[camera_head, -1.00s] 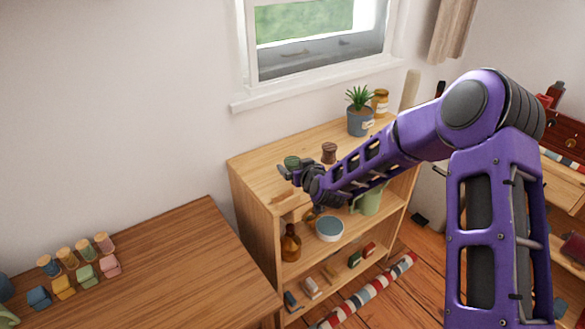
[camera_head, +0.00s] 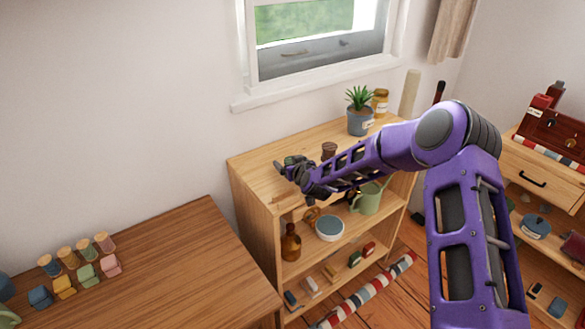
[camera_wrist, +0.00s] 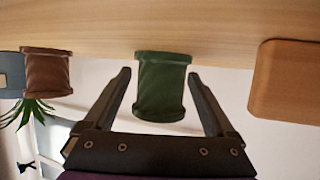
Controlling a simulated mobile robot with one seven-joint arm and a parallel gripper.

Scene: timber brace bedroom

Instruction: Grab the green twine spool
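The green twine spool (camera_wrist: 162,88) stands on the top of the wooden shelf unit (camera_head: 252,167). In the wrist view, whose picture is upside down, it sits between the two fingers of my gripper (camera_wrist: 160,76). The gripper is open, with a narrow gap visible on each side of the spool. In the head view my gripper (camera_head: 288,166) is at the left part of the shelf top, and the spool is mostly hidden behind it.
A brown spool (camera_wrist: 46,72) stands close by, also in the head view (camera_head: 329,149). A wooden block (camera_wrist: 285,80) is on the spool's other side. A potted plant (camera_head: 360,116) and a jar (camera_head: 380,102) stand at the back right. A wall and window (camera_head: 315,40) lie behind.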

